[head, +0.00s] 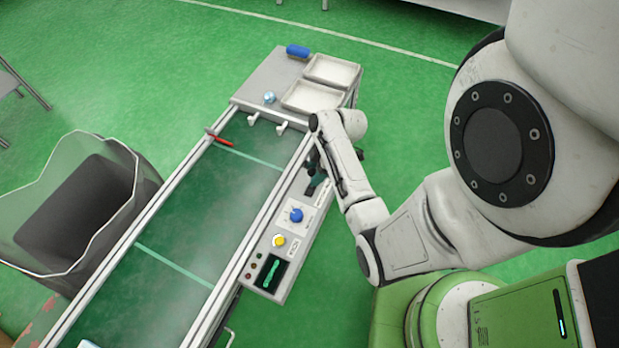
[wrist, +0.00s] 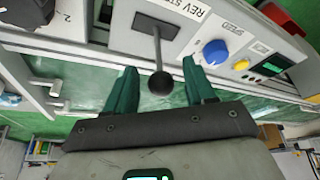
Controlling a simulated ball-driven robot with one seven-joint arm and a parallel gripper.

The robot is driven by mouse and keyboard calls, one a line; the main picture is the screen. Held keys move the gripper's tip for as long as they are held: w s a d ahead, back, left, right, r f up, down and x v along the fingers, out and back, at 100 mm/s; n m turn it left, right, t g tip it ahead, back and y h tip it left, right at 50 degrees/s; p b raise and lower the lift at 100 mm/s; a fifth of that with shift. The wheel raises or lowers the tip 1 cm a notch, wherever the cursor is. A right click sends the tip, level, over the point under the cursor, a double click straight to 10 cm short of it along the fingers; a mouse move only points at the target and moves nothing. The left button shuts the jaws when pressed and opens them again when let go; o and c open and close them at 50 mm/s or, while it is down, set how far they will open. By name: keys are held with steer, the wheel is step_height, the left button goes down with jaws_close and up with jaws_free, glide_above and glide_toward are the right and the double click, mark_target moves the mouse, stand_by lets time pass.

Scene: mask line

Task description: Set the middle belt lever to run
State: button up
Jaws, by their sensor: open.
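The belt lever, a grey stem with a black ball knob (wrist: 161,83), rises from a dark slot in the light control panel (wrist: 186,34) in the wrist view. Partly visible lettering by the slot reads "REV ST". My gripper (wrist: 160,72) is open, with one green finger on each side of the lever and visible gaps between them and the knob. In the head view my gripper (head: 317,184) is over the panel beside the belt (head: 195,220), and my arm hides the lever. I cannot tell which setting the lever is at.
A blue speed knob (head: 296,215), a yellow button (head: 279,240) and a display (head: 268,272) sit along the panel near my gripper. Two white trays (head: 335,71) are at the belt's far end. A red-handled tool (head: 219,137) lies by the belt's left rail. A bin (head: 130,165) stands left.

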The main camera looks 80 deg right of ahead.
steer(key=shift+x, duration=2.25)
jaws_close()
